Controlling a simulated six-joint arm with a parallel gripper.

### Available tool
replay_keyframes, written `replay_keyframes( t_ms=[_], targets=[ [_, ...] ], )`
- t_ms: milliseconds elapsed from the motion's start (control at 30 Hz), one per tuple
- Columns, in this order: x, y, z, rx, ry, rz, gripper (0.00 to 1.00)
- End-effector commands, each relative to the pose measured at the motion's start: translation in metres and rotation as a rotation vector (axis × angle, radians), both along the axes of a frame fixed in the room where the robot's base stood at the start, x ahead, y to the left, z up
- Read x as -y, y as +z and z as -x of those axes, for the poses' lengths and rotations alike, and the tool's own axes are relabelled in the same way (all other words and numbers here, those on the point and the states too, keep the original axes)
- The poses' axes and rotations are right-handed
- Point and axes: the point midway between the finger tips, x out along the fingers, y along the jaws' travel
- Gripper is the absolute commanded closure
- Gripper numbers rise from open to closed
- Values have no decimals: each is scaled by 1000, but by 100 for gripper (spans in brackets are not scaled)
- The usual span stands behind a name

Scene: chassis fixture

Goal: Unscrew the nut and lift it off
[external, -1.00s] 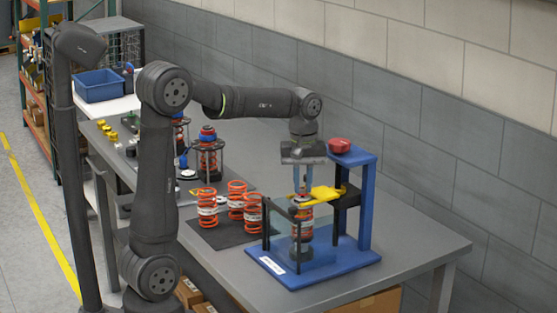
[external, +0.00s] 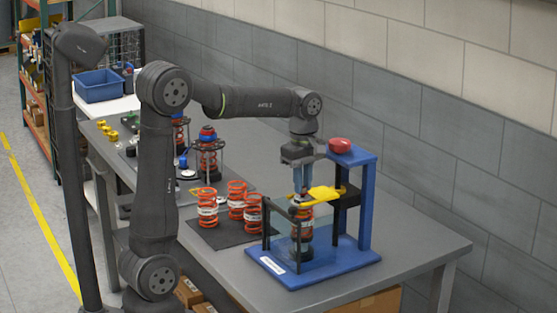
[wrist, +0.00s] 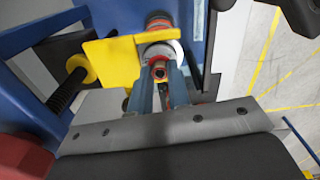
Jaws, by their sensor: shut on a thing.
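My gripper (external: 301,191) points straight down over the blue fixture (external: 340,262), its blue fingers closed at the top of the clamped spring strut. In the wrist view my fingertips (wrist: 161,78) are on either side of the small nut (wrist: 160,70), shut on it; the fingers hide part of it. The orange spring strut (external: 302,222) stands upright in the fixture below the yellow clamp plate (external: 325,194). The yellow plate also shows in the wrist view (wrist: 108,62), beside the strut top. From outside, the fingers and plate hide the nut.
A red button (external: 340,146) tops the blue post to the right of my gripper. A clear guard with black posts (external: 266,224) fronts the strut. Several loose orange springs (external: 237,198) stand on a dark mat to the left. The table's right end is clear.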

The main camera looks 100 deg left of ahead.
Motion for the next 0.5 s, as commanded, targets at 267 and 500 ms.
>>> replay_keyframes(
  t_ms=[267, 500],
  targets=[
    [1, 0, 0, -3, 311, 3, 100],
    [1, 0, 0, -3, 441, 3, 100]
  ],
)
